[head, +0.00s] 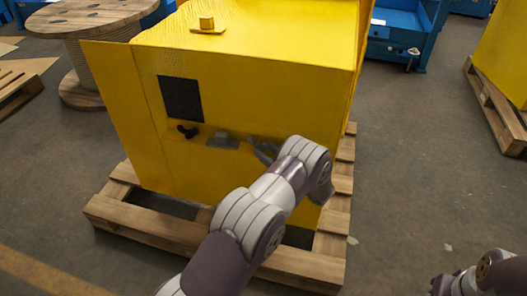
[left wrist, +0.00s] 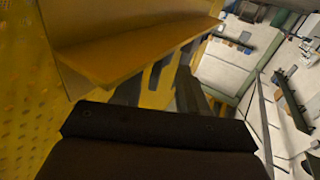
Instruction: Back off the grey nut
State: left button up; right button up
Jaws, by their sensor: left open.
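A small grey block on a grey plate (head: 222,139), which may be the grey nut, sits on the front of the yellow cabinet (head: 240,80). My left gripper (head: 262,151) is just right of it, close to the cabinet front, with its fingers apart and nothing seen between them. Whether it touches the cabinet is unclear. In the left wrist view the two dark fingers (left wrist: 160,88) point towards a yellow ledge (left wrist: 130,55); no nut can be made out there. My right gripper is not in view; only part of my right arm shows at the lower right.
A black knob (head: 187,131) is left of the grey block, below a dark panel (head: 181,99). The cabinet stands on a wooden pallet (head: 160,227). A cable spool (head: 88,18) is behind left. Blue equipment (head: 400,30) is behind right.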

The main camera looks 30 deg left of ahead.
pick_arm(q)
jog(key=shift+x, duration=1)
grip_shut()
jog(key=n+g+b, duration=0.1)
jog(key=g+b, duration=0.1)
jog(key=b, duration=0.1)
jog(key=n+g+b, duration=0.1)
jog(key=shift+w+f+n+y+b, duration=0.3)
jog(key=shift+w+f+y+b, duration=0.05)
jog(key=shift+y, duration=0.05)
jog(key=shift+r+g, duration=0.2)
jog(key=shift+g, duration=0.4)
jog(key=shift+r+n, duration=0.25)
jog(key=shift+n, duration=0.05)
grip_release()
